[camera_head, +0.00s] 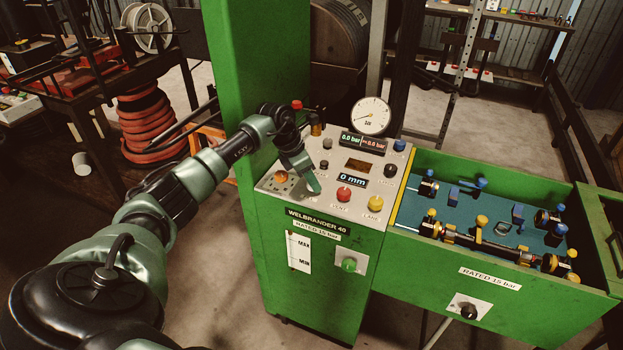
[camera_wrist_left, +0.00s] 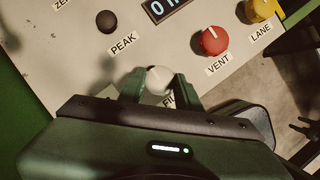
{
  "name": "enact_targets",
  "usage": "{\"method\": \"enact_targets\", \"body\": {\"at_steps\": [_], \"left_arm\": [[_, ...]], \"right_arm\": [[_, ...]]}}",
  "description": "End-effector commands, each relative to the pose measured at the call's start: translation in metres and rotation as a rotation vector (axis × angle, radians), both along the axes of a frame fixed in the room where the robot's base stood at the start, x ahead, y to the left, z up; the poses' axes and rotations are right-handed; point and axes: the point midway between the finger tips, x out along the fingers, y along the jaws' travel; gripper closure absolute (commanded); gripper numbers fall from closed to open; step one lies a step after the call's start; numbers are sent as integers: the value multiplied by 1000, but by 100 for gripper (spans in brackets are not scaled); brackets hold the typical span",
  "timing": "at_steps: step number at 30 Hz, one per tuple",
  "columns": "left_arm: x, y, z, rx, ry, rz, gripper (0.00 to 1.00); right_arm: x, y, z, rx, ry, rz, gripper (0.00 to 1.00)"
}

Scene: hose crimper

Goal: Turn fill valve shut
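The fill valve is a pale round knob (camera_wrist_left: 159,79) on the sloping panel, shown in the left wrist view with its label partly covered. My left gripper (camera_wrist_left: 158,88) has a green finger on either side of the knob, and both fingers appear to press on it. In the head view my left gripper (camera_head: 314,186) is down at the front of the panel and hides the knob. My right gripper is in neither view.
The red VENT knob (camera_head: 344,194) and yellow LANE knob (camera_head: 375,203) stand to the right. The black PEAK knob (camera_wrist_left: 106,21) is close by. A gauge (camera_head: 371,116) rises behind. A green column (camera_head: 240,70) stands beside my arm; a green tray (camera_head: 440,244) adjoins right.

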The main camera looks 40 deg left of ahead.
Motion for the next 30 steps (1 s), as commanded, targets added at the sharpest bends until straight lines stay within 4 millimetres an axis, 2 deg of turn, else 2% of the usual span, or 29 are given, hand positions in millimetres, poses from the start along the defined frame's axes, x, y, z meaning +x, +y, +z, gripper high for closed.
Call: {"method": "enact_targets", "body": {"at_steps": [1,3,11,17,30], "left_arm": [[0,0,0,1,0,0,87],[0,0,0,1,0,0,100],[0,0,1,2,-2,20,100],[0,-1,1,1,-2,105,100],[0,-3,1,2,-4,484,100]], "right_arm": [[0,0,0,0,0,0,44],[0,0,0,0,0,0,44],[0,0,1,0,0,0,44],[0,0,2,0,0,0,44],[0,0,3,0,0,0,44]]}}
